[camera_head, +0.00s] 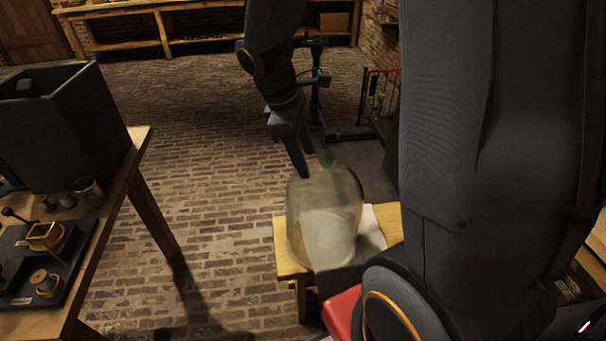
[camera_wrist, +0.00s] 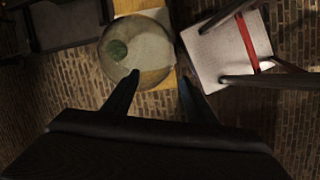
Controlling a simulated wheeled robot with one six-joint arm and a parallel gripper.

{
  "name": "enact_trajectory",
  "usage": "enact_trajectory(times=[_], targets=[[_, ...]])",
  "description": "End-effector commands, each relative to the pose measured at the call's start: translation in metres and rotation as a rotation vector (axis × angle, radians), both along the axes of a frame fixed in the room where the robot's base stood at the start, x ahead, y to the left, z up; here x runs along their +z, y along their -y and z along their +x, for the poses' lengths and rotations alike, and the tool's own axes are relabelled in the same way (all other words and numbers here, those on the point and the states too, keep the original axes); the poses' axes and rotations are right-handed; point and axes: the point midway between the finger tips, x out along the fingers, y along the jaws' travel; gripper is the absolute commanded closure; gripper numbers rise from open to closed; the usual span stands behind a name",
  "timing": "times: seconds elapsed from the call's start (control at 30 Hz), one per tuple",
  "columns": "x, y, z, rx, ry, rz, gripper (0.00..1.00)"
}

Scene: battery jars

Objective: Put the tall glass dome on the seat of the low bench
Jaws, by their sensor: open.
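My gripper (camera_head: 304,170) is beside the knob, at the dome's upper left in the head view. In the wrist view the dome (camera_wrist: 150,60) is beyond the open, empty fingers (camera_wrist: 159,79), with the left fingertip overlapping its lower edge. The bench top (camera_wrist: 166,82) shows around and through the dome.
A pale seat-like surface with a red strip (camera_wrist: 246,42) lies to the right in the wrist view. A wooden table (camera_head: 120,190) with a dark box (camera_head: 100,125) and small metal items stands at left. Brick floor (camera_head: 210,160) between is clear.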

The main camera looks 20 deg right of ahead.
Motion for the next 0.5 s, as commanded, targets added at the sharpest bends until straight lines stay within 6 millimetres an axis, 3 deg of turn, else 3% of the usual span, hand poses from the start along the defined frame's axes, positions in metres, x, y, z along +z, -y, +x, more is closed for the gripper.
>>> enact_trajectory(times=[0.1,0.23,0.33,0.5], targets=[[-0.008,-0.023,-0.042,-0.373,0.109,0.125,0.48],[-0.014,-0.042,-0.071,-0.719,0.190,0.220,0.48],[-0.017,-0.048,-0.083,-0.882,0.222,0.259,0.48],[-0.018,-0.051,-0.087,-0.960,0.237,0.276,0.48]])
